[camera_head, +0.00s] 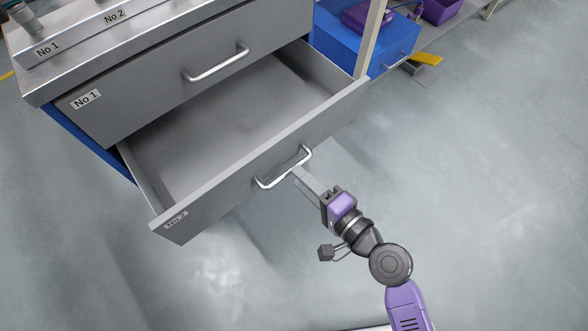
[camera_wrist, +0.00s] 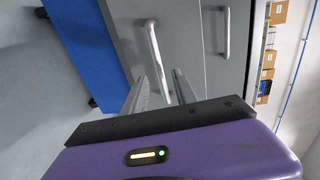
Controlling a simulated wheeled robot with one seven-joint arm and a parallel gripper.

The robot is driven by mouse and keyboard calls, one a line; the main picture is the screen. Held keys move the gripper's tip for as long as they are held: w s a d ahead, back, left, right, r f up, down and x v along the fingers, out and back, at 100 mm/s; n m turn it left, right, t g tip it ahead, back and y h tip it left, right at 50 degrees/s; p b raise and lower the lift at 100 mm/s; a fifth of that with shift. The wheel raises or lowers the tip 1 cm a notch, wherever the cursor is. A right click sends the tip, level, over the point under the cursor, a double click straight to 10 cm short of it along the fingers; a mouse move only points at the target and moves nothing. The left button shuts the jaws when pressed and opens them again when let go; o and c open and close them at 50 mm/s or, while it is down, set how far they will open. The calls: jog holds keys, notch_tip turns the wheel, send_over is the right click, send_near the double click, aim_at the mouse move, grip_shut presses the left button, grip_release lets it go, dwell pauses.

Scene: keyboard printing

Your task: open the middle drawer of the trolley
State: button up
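The trolley (camera_head: 27,83) is grey with a blue side. Its middle drawer (camera_head: 200,208), labelled No 2, is pulled far out and looks empty inside. The drawer's silver bar handle (camera_head: 285,178) is on its front, and it also shows in the wrist view (camera_wrist: 155,50). My gripper (camera_head: 298,172) is at the right part of this handle. In the wrist view my gripper (camera_wrist: 163,76) has its two fingers apart, one on each side of the bar, with gaps visible. Whether a finger touches the bar is unclear.
The upper drawer (camera_head: 150,85), labelled No 1, sits above with its own handle (camera_head: 217,64). A blue cabinet (camera_head: 345,45) with purple bins stands behind at the right. The floor (camera_head: 480,170) to the right is clear.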

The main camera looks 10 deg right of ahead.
jog(key=shift+v, duration=1.65)
jog(key=s+d+r+n+t+h, duration=0.35)
jog(key=s+d+n+h, duration=0.2)
jog(key=d, duration=0.45)
jog(key=s+d+r+n+g+h, duration=0.1)
jog(key=s+r+n+h, duration=0.15)
jog(key=s, duration=0.65)
jog(key=s+d+r+n+g+h, duration=0.1)
jog(key=s+d+r+n, duration=0.2)
jog(key=s, duration=0.6)
notch_tip(320, 180, up, 19)
jog(key=a+p, duration=0.1)
jog(key=p, duration=1.7)
